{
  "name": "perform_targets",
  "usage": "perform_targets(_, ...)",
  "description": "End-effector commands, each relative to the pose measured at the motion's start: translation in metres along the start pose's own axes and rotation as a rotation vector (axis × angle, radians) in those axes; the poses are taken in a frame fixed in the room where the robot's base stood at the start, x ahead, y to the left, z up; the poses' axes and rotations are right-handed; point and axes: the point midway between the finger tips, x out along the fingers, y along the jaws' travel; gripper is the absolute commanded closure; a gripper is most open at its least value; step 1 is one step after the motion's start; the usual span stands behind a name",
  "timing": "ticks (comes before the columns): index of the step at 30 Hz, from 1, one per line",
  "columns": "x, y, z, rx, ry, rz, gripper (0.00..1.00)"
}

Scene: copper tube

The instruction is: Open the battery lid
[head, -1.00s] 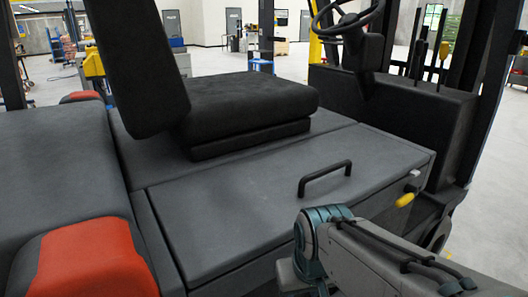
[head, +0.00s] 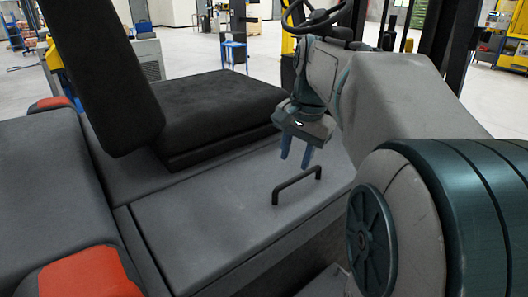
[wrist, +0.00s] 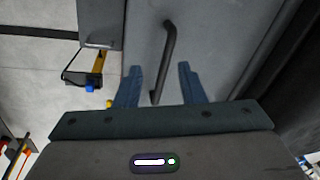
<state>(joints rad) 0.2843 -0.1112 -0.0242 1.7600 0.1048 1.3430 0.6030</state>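The battery lid (head: 200,215) is a grey flat panel in front of the black seat, and it looks closed. A black bar handle (head: 297,185) stands up from it near its right part. My gripper (head: 296,160) hangs above the lid, just behind the handle in the head view, with its blue fingers pointing down. In the wrist view, my gripper (wrist: 158,85) has its fingers spread apart. The black handle (wrist: 168,50) runs lengthwise in the picture, its near end showing between the fingers. I see no contact with the handle.
The black seat (head: 190,115) with its tall backrest (head: 95,75) stands behind the lid. The steering wheel (head: 318,15) is at the back, beyond my arm. Red-cornered grey bodywork (head: 80,275) lies at the left. A yellow part (wrist: 98,62) shows beside the lid in the wrist view.

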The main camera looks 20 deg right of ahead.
Motion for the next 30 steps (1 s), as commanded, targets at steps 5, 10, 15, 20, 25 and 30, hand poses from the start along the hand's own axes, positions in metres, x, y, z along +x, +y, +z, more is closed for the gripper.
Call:
perform_targets(5, -0.03, 0.0, -0.042, 0.214, -0.003, -0.01, 0.64)
perform_targets(10, -0.04, 0.002, -0.055, 0.293, -0.007, -0.013, 0.64)
perform_targets(15, -0.025, 0.002, -0.055, 0.301, -0.01, -0.012, 0.64)
perform_targets(20, 0.007, 0.001, -0.054, 0.299, -0.011, -0.011, 0.64)
perform_targets(25, 0.044, 0.001, -0.054, 0.299, -0.01, -0.011, 0.64)
perform_targets(30, 0.073, 0.0, -0.054, 0.299, -0.01, -0.012, 0.64)
